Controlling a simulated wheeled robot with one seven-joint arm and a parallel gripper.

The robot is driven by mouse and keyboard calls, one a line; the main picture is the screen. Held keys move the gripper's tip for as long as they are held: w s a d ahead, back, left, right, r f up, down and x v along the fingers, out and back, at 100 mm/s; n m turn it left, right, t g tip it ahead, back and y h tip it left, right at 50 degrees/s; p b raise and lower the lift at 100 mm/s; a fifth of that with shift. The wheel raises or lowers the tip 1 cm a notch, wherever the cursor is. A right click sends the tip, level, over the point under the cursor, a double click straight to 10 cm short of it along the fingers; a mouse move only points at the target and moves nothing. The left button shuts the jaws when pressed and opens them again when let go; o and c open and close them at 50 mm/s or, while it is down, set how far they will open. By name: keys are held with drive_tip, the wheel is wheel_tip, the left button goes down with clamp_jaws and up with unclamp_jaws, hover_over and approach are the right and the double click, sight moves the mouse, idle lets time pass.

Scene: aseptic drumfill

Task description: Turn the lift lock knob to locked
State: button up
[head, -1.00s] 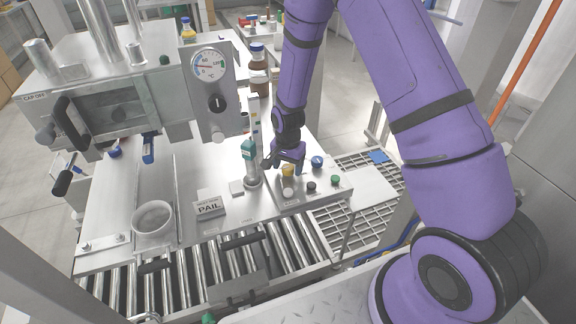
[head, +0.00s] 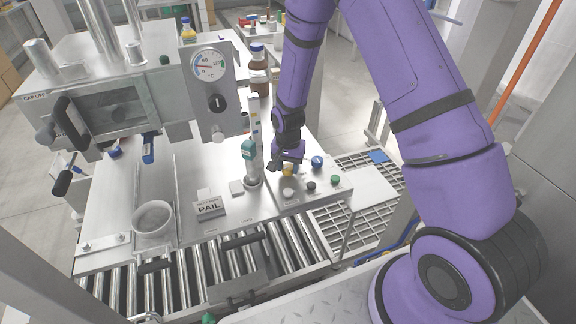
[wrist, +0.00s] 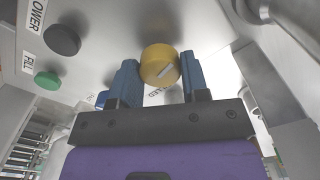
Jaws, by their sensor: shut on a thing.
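The yellow lift lock knob (wrist: 160,66) sits between the two blue fingers of my gripper (wrist: 158,80) in the wrist view. My gripper is shut on the knob. In the head view my gripper (head: 287,160) is over the control panel, and the yellow knob (head: 287,171) shows partly beneath it.
A clear tube (head: 253,165) stands close left. A pail sign (head: 209,207) and roller conveyor (head: 205,265) lie further left and in front.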

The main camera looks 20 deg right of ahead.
sight(288, 167)
drive_tip(key=n, duration=0.4)
drive_tip(key=shift+n, duration=0.3)
drive_tip(key=n, duration=0.3)
drive_tip(key=shift+n, duration=0.3)
drive_tip(key=n, duration=0.4)
drive_tip(key=shift+n, duration=1.8)
drive_tip(key=o, duration=0.9)
wheel_tip(288, 167, up, 11)
drive_tip(key=shift+f, duration=0.1)
